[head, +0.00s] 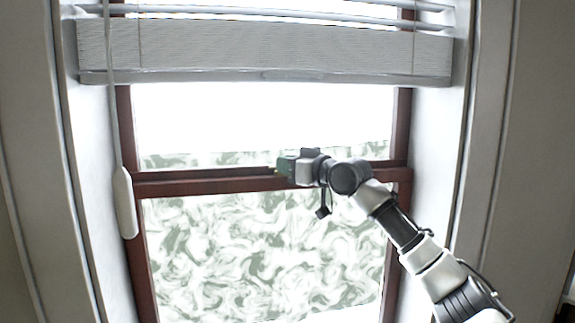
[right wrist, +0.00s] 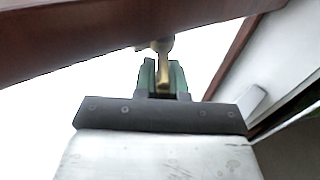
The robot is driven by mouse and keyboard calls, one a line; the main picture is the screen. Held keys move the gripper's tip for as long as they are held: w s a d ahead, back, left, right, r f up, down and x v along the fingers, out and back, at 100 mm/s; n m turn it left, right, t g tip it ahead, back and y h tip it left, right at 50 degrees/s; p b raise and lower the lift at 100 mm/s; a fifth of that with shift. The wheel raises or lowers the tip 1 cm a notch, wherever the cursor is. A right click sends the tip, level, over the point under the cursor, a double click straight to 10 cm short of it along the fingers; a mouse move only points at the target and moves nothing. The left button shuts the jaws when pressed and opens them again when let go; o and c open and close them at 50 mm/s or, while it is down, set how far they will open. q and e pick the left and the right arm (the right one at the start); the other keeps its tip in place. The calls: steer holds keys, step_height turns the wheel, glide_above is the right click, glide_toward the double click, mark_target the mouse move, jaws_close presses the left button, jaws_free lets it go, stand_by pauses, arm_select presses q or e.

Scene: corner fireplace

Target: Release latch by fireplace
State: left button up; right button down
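A brass latch (right wrist: 162,58) shows in the right wrist view, reaching from the dark red-brown window rail (right wrist: 110,28) down between my fingers. My right gripper (right wrist: 162,76) has green fingers close together on both sides of the latch, and it looks shut on it. In the head view my right gripper (head: 284,166) is at the middle of the window's horizontal rail (head: 215,184). The latch cannot be made out there, as the gripper covers that spot. My left gripper is not in view.
A white blind (head: 265,48) hangs across the window top, above my gripper. Its cord ends in a white pull (head: 124,203) at the left. The lower pane (head: 260,255) shows a green-white swirl pattern. White window reveals stand on both sides.

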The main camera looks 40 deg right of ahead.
steer(key=shift+a+m+h, duration=0.15)
steer(key=shift+m+h, duration=0.25)
steer(key=shift+h, duration=0.3)
steer(key=shift+w+a+m+g+h+b, duration=0.15)
steer(key=shift+a+m+g+h, duration=0.15)
steer(key=shift+m+h, duration=1.05)
steer(key=shift+a+m+g+h+b, duration=0.15)
steer(key=shift+m+g+h, duration=0.45)
steer(key=shift+h, duration=1.25)
steer(key=shift+w+a+m+g+h+b, duration=0.1)
steer(key=shift+a+m+h, duration=0.15)
steer(key=shift+m+h, duration=1.2)
steer(key=shift+h, duration=0.45)
steer(key=c, duration=1.5)
jaws_free()
steer(key=shift+o, duration=0.2)
